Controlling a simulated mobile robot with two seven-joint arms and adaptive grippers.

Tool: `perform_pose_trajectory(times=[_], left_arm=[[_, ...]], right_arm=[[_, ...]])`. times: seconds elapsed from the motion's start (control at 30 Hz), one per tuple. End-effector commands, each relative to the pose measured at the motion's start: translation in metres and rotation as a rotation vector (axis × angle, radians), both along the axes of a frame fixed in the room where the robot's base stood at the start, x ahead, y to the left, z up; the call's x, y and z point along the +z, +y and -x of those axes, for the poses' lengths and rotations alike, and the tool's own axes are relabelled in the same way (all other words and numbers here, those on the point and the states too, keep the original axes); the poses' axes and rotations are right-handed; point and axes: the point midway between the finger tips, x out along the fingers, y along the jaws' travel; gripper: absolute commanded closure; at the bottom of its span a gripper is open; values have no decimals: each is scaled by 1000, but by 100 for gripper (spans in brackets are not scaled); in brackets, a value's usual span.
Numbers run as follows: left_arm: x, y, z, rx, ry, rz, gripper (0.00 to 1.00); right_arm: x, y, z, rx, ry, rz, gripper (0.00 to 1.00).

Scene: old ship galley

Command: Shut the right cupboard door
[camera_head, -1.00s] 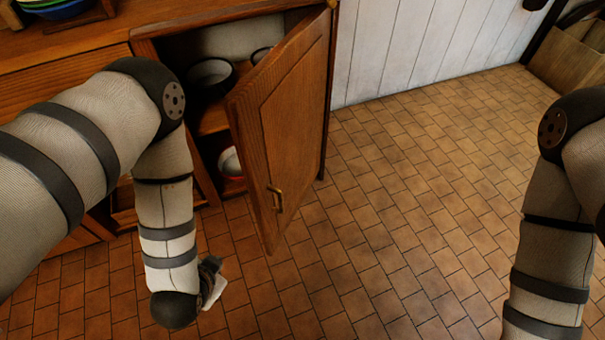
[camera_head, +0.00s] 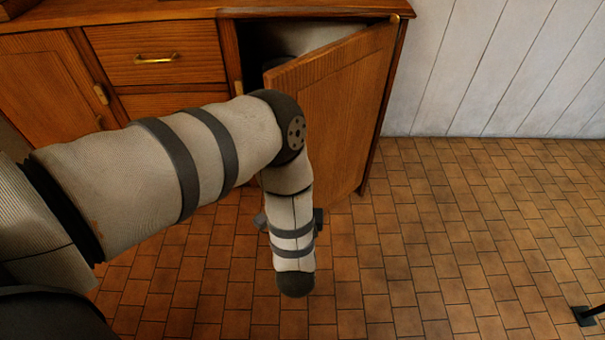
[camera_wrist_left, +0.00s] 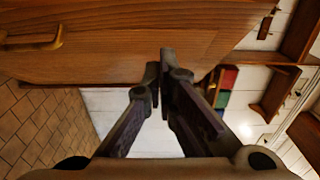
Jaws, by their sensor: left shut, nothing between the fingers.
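My right gripper is not recognisable in any view.
The cabinet's drawer (camera_head: 155,55) and left door (camera_head: 45,75) look closed. A white plank wall (camera_head: 480,70) stands to the right. The tiled floor (camera_head: 450,220) is mostly clear. A small dark object (camera_head: 585,316) at the lower right edge is unclear.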

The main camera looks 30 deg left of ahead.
Motion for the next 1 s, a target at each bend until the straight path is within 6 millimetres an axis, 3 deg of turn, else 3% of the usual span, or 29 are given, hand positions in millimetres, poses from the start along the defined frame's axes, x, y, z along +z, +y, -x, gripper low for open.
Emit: perform_pose_trajectory(times=[0.3, 0.53, 1.0], left_arm=[[0, 34, -61, 0, -1, 0, 100], [1, 65, -68, -1, -1, 2, 100], [0, 71, -69, -6, 1, 3, 100]], right_arm=[[-4, 0, 4, 0, 14, 0, 100], [0, 0, 0, 0, 0, 1, 100], [0, 0, 0, -1, 1, 1, 100]])
